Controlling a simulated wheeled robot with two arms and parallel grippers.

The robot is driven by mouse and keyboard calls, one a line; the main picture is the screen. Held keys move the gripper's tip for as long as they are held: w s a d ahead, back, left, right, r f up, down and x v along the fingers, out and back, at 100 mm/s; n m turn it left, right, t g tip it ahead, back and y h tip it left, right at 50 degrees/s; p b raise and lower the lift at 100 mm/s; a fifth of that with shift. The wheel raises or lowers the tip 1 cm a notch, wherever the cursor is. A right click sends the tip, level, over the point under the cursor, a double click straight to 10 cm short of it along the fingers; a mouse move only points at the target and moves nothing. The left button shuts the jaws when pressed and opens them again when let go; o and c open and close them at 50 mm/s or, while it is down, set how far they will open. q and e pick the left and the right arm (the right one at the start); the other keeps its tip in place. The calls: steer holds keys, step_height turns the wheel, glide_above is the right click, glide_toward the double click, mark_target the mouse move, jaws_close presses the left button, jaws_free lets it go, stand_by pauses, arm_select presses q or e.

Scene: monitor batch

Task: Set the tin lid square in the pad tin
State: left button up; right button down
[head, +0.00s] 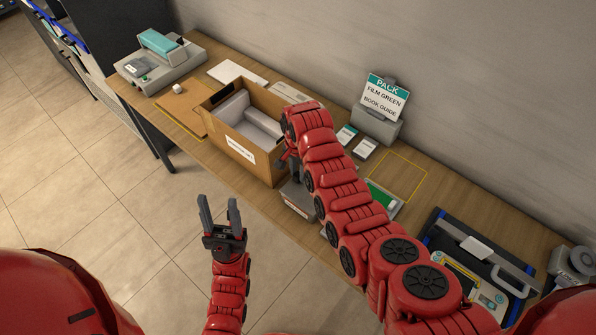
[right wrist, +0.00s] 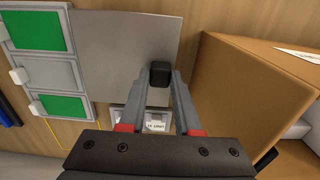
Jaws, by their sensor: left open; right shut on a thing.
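My right gripper (right wrist: 160,78) is shut on the small black knob (right wrist: 160,68) of the tin lid (right wrist: 118,50), a flat grey plate. In the head view the right gripper (head: 289,160) is beside the cardboard box, mostly hidden by my arm. Below it a grey box-like thing with a white label (head: 296,209), probably the pad tin, is at the table's front edge. The plate hides what lies under it in the right wrist view, so I cannot tell whether lid and tin touch. My left gripper (head: 219,208) is open and empty in front of the table.
An open cardboard box (head: 213,133) stands close left of the lid. A tray with green pads (right wrist: 35,28) is on its other side. A sign (head: 385,97), two small cards (head: 365,148) and a dark case (head: 470,250) are nearby. The yellow-outlined patch (head: 403,173) looks bare.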

steer(key=shift+f+b, duration=0.55)
steer(key=shift+f, duration=0.2)
steer(key=c, duration=0.5)
jaws_free()
steer(key=shift+r, duration=0.15)
